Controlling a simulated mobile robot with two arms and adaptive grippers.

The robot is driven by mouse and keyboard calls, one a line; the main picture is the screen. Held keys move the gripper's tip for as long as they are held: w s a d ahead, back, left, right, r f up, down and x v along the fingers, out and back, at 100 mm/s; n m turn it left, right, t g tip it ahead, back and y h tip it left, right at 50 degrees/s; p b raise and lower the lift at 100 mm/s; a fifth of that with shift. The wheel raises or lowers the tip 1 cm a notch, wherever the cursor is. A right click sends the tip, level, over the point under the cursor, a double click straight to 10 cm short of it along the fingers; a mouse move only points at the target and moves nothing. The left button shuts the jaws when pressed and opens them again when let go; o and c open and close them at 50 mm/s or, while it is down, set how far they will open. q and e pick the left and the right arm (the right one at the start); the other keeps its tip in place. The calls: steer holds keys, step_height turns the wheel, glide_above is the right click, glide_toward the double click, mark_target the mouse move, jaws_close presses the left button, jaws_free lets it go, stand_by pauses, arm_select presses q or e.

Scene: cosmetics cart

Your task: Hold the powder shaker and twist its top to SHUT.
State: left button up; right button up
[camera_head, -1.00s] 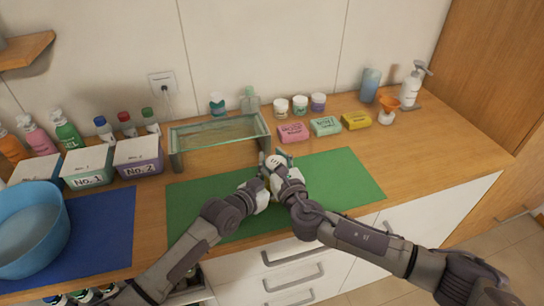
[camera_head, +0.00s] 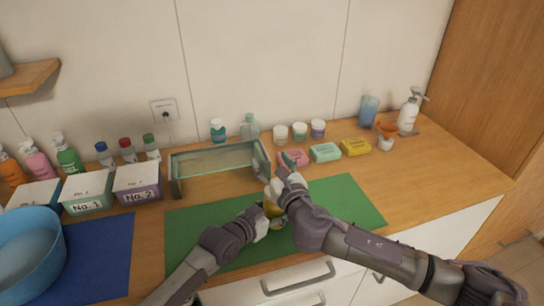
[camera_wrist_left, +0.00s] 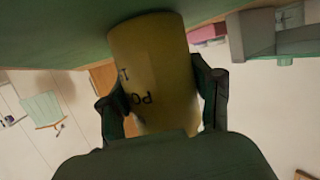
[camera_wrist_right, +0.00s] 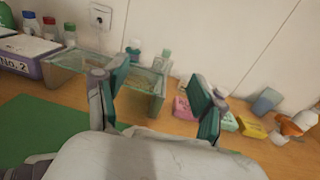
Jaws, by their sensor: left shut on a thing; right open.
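The yellow powder shaker (camera_head: 272,209) is over the green mat in the head view, mostly hidden by my grippers. In the left wrist view, its yellow body (camera_wrist_left: 152,60) fills the middle, with part of its dark lettering upside down. My left gripper (camera_head: 266,220) is shut around the body, with a finger on each side in the left wrist view. My right gripper (camera_head: 284,165) is open and empty, above and beyond the shaker. Its two fingers stand apart in the right wrist view (camera_wrist_right: 160,92). The shaker's top and its setting cannot be made out.
The green mat (camera_head: 345,200) has free room to the right. A glass-topped stand (camera_head: 175,180) is behind the grippers. Pink (camera_head: 291,158), mint (camera_head: 324,152) and yellow (camera_head: 355,147) boxes lie nearby. A blue basin (camera_head: 25,255) stands at left.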

mark_target(275, 209)
steer(key=shift+r, duration=1.3)
steer(key=shift+s+d+f+y, duration=0.2)
steer(key=shift+d+f+y, duration=0.2)
steer(key=shift+y, duration=0.1)
steer(key=s+d+f+n+g+y, duration=0.5)
steer(key=s+d+f+n+y, duration=0.1)
steer(key=s+d+f, duration=0.15)
steer(key=x, duration=0.7)
steer(key=f+x, duration=0.1)
steer(key=x, duration=0.3)
steer(key=shift+a, duration=0.5)
steer(key=c, duration=1)
steer(key=shift+c, duration=0.4)
